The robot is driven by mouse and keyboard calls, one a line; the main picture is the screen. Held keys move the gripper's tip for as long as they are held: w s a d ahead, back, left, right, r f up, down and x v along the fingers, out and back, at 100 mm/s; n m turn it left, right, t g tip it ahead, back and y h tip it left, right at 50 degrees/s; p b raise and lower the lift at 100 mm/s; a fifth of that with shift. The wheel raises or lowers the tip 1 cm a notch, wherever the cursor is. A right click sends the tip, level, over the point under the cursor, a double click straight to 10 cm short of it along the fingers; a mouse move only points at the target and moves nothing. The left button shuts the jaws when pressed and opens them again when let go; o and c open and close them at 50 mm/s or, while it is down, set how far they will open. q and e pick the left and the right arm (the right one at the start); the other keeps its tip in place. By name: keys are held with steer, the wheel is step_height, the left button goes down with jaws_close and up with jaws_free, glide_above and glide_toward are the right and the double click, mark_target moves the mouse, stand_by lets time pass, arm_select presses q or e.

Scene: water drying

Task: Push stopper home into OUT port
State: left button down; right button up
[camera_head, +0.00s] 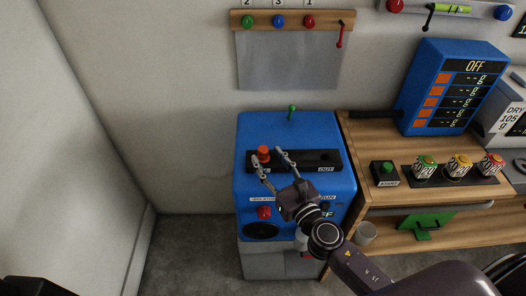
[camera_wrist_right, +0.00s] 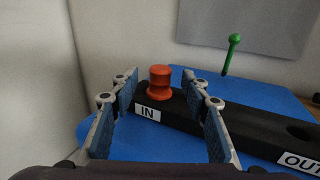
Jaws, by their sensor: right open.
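The orange-red stopper (camera_head: 263,153) stands upright at the IN end of the black port block (camera_head: 300,160) on top of the blue machine (camera_head: 246,134). In the right wrist view the stopper (camera_wrist_right: 159,84) shows between my open fingers, with no finger touching it that I can see. The IN label (camera_wrist_right: 148,113) is just in front of it. The OUT port (camera_wrist_right: 300,132) is an empty dark hole at the block's right end. My right gripper (camera_head: 266,156) is open, its fingertips close to the stopper. My left gripper is not in view.
A green-knobbed lever (camera_head: 292,112) rises behind the block; it also shows in the right wrist view (camera_wrist_right: 232,50). A red knob (camera_head: 264,213) is on the machine's front. A wooden bench (camera_head: 380,155) with a START button (camera_head: 385,172) and several coloured buttons adjoins at the right.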

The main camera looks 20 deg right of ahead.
mark_target(266, 153)
steer(key=w, duration=0.3)
steer(key=shift+a+r, duration=0.2)
steer(key=shift+w+a+f, duration=0.1)
steer(key=shift+w, duration=0.4)
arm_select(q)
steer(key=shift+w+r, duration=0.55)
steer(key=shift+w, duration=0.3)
arm_select(e)
jaws_close()
arm_select(q)
steer(key=shift+p, duration=0.3)
